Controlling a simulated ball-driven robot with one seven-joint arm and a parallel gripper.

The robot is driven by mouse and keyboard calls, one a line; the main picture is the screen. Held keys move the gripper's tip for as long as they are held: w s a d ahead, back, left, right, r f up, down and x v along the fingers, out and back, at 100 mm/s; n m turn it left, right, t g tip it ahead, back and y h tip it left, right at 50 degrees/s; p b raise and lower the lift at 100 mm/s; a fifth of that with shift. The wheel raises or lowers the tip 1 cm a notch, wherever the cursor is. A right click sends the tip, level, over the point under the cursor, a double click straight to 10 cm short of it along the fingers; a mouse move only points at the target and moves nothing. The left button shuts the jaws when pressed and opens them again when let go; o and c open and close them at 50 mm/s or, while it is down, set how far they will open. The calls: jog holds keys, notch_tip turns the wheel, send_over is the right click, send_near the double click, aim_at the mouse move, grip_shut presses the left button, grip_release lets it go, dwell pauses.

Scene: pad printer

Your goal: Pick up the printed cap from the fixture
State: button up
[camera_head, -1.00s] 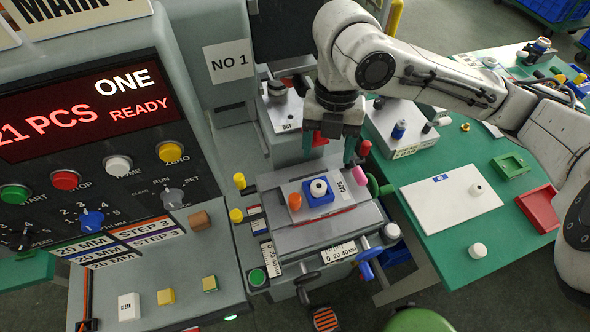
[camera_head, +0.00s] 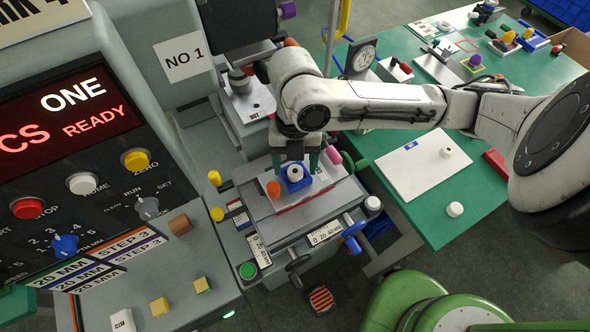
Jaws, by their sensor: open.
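The printed cap (camera_head: 295,173) is small and white with a dark mark on its top. It sits in the blue fixture (camera_head: 297,185) on the printer's sliding table. One finger shows to the left of the cap and one to the right. Whether either finger touches the cap cannot be told. The hand hides the area just behind the cap.
An orange knob (camera_head: 273,189) stands close left of the fixture, and a pink knob (camera_head: 333,155) is to the right. A green bench (camera_head: 424,223) holds a white sheet (camera_head: 405,181) with a white cap (camera_head: 445,152); another white cap (camera_head: 455,209) lies nearer.

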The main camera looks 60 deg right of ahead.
jog(key=shift+s+a+f, duration=0.1)
jog(key=shift+s+f, duration=0.05)
jog(key=shift+f, duration=0.5)
jog(key=shift+a+f, duration=0.1)
jog(key=c, duration=1.1)
